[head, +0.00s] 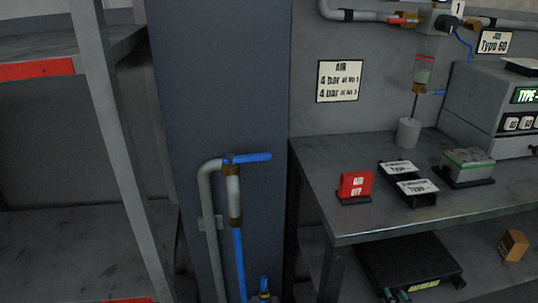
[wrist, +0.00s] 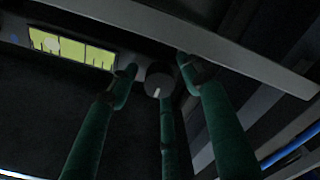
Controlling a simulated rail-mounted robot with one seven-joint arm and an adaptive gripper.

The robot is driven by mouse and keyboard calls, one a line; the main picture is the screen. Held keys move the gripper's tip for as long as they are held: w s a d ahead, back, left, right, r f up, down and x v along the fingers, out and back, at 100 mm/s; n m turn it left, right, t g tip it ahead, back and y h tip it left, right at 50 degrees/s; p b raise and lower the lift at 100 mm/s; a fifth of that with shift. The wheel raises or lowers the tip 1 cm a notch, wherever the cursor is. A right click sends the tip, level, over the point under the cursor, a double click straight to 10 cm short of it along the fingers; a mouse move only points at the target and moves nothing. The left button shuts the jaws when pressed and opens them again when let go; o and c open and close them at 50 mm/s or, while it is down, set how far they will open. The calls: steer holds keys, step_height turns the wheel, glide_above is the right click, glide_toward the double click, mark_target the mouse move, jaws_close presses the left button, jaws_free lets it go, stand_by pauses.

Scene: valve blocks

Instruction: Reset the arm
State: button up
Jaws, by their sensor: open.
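My gripper (wrist: 158,78) shows in the wrist view as dark green fingers that reach up from the bottom edge. The fingers are spread apart, and I see nothing held between them. In the head view a black box (head: 405,258) with a yellow-green panel lies on the shelf under the bench. Small greenish ends show at its front; I cannot tell whether they are my fingers.
The bench (head: 320,200) carries a red AIR OFF sign (head: 355,186), two labelled black stands, a valve block (head: 467,165) and a grey test unit (head: 485,95). A pipe with a blue lever (head: 250,158) runs down the column. An orange block (head: 513,245) sits on the lower shelf.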

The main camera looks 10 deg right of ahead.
steer(key=m+b, duration=0.1)
steer(key=m, duration=1)
steer(key=shift+m, duration=0.4)
